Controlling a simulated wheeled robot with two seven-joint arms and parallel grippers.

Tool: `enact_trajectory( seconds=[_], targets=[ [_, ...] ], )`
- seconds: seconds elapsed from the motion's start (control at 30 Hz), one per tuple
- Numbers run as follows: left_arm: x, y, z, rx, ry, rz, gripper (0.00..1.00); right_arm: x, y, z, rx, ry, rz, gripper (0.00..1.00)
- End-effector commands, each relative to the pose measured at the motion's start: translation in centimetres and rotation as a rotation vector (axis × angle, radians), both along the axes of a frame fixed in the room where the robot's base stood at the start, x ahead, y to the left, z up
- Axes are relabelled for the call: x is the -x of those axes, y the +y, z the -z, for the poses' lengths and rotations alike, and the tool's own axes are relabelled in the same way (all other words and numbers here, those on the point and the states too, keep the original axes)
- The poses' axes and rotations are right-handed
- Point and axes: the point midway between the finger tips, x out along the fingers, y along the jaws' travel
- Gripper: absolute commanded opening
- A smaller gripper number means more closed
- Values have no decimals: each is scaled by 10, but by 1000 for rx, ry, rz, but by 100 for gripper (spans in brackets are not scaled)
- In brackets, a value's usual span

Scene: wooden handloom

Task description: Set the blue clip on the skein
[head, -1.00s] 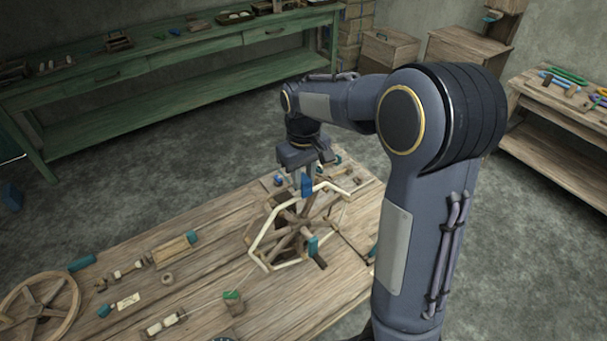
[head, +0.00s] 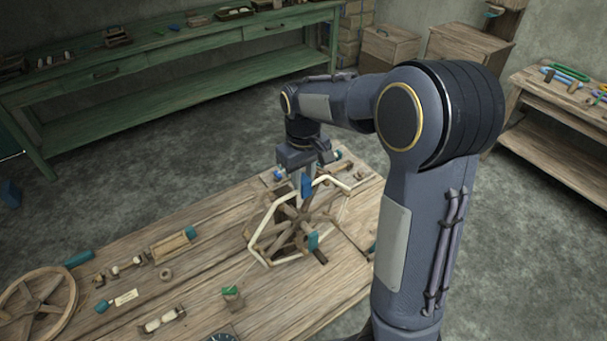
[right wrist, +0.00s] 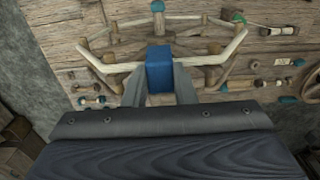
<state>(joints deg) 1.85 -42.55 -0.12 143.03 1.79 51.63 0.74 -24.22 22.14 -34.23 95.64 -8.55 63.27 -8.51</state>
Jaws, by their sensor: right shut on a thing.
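The blue clip (head: 306,187) is a small upright block. My right gripper (head: 302,182) is shut on it and holds it at the upper side of the wooden reel (head: 290,228). The skein (head: 257,232) is a cream loop stretched around the reel's arms. In the right wrist view, the clip (right wrist: 159,67) sits between the fingers, level with the near run of the skein (right wrist: 208,61). I cannot tell whether the clip touches the skein. A teal block (head: 313,241) shows on the reel's near side. My left gripper is not in view.
The wooden table (head: 210,262) holds a spoked wheel (head: 38,308), a small pot with a green top (head: 232,296), bobbins and small tools to the left of the reel. A green bench (head: 120,75) stands behind. Bare table lies between the pot and the reel.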

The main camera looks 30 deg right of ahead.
Motion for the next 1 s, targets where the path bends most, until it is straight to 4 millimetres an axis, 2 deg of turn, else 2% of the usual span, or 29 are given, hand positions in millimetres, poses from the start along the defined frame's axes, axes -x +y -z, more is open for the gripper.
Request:
enact_trajectory(
  seconds=[0.27,0.3,0.47,0.67,0.77,0.8,1.0],
  targets=[
    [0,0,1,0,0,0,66,0,0,1,0,0,0,3],
    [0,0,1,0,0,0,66,0,0,1,0,0,0,28],
    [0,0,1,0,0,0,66,0,0,1,0,0,0,49],
    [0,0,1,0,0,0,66,0,0,1,0,0,0,50],
    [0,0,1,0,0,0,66,0,0,1,0,0,0,63],
    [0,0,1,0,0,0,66,0,0,1,0,0,0,64],
    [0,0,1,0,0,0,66,0,0,1,0,0,0,64]
  ],
)
